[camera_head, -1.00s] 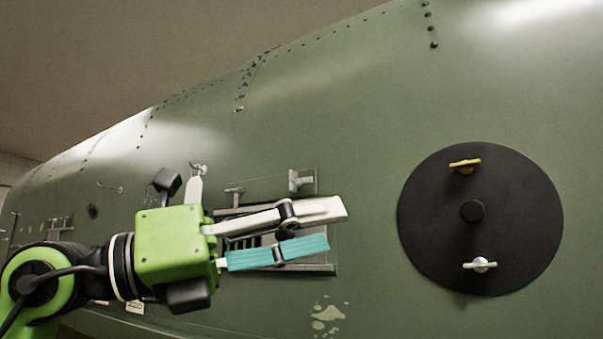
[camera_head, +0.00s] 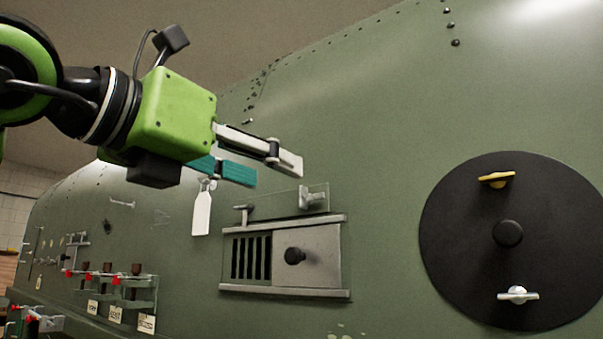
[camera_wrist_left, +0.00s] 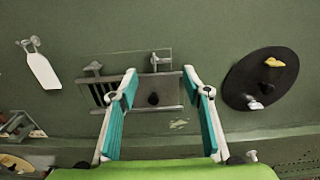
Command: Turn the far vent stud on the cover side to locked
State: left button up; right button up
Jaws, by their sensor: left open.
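The vent (camera_head: 285,257) is on the green fuselage side, with dark slats at its left and a grey sliding cover (camera_head: 318,262) with a black knob at its right. Two metal studs sit above it. One is above the slats (camera_head: 241,212); the other is above the cover (camera_head: 311,197), by a clear pane. Both studs show in the left wrist view, the cover-side one (camera_wrist_left: 160,61) between my fingertips in the picture. Which way they are turned is hard to tell. My left gripper (camera_head: 270,169) is open and empty, up and left of the cover-side stud. My right gripper is out of view.
A black round panel (camera_head: 465,240) with yellow and white wing handles is at the right. A white tag (camera_head: 202,212) hangs left of the vent. The skin between vent and panel is clear.

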aim_at(316, 190)
pick_arm(q)
jog(key=p+x, duration=0.2)
jog(key=x, duration=0.5)
jog(key=shift+s+r+p, duration=0.1)
jog(key=shift+r+p, duration=0.05)
jog(key=shift+p, duration=0.2)
jog(key=shift+x, duration=0.85)
